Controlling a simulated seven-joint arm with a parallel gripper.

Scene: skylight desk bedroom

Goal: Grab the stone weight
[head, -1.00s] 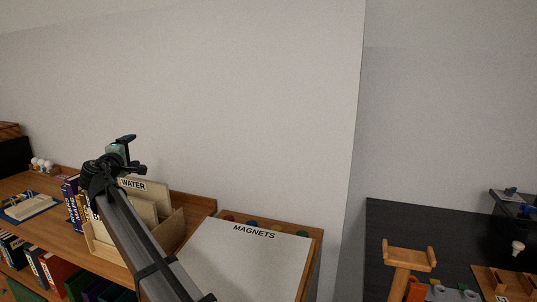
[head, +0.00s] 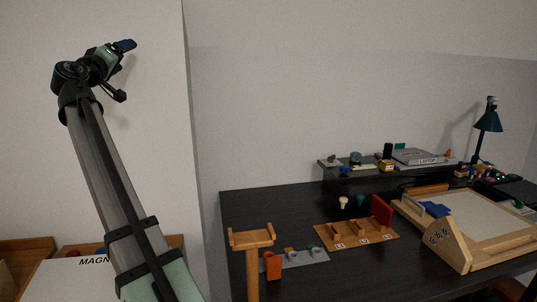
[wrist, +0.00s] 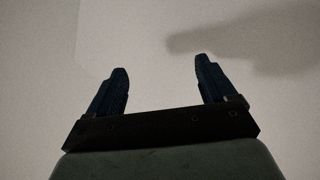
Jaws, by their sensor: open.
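My gripper (head: 122,56) is raised high against the pale wall at the upper left of the head view, far from the desk. In the wrist view its two dark blue fingers (wrist: 160,68) stand wide apart with only blank wall between them. I cannot pick out the stone weight for certain. Small greyish items lie on a grey strip (head: 312,258) at the desk's front left. A small grey lump (head: 332,160) sits on the left end of the raised shelf; at this size I cannot tell what it is.
A black desk (head: 285,210) spans the middle and right. The magnets board (head: 75,280) is at lower left.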

